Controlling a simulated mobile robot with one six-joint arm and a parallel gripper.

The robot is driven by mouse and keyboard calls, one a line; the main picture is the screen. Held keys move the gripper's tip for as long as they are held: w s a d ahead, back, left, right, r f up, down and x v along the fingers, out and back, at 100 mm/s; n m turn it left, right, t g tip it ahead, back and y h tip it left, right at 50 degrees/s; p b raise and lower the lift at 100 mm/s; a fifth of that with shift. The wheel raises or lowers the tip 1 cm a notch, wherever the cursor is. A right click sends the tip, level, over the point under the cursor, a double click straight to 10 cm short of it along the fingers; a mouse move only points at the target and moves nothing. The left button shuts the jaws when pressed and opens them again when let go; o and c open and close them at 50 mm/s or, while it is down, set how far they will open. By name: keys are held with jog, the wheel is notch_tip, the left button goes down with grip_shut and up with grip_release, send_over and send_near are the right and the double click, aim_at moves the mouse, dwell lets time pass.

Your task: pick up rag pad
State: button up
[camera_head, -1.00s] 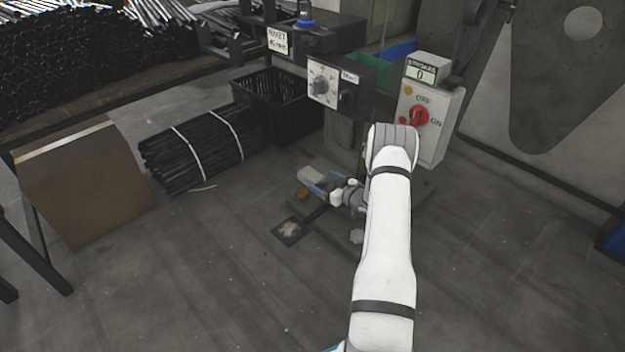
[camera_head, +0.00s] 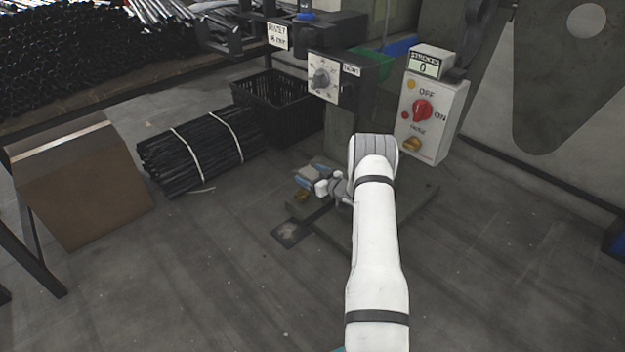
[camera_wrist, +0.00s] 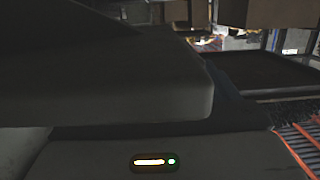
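My gripper (camera_head: 308,178) is low in front of the press column in the head view, at the end of my white arm. Small blue-grey and pale parts show at its tip, and I cannot tell finger from pad there. A small brown thing (camera_head: 301,195) lies just below the tip. No rag pad can be made out for certain. In the wrist view a large dark grey shape blocks the left and middle, and fingertips cannot be made out. Whether my gripper is open or shut does not show.
A control box (camera_head: 432,112) with a red knob stands right of my arm. A black crate (camera_head: 282,105) and a strapped bundle of dark rods (camera_head: 200,150) lie behind left. A dark square with a pale patch (camera_head: 289,232) is on the floor. The front floor is clear.

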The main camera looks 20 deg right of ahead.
jog(key=c, duration=1)
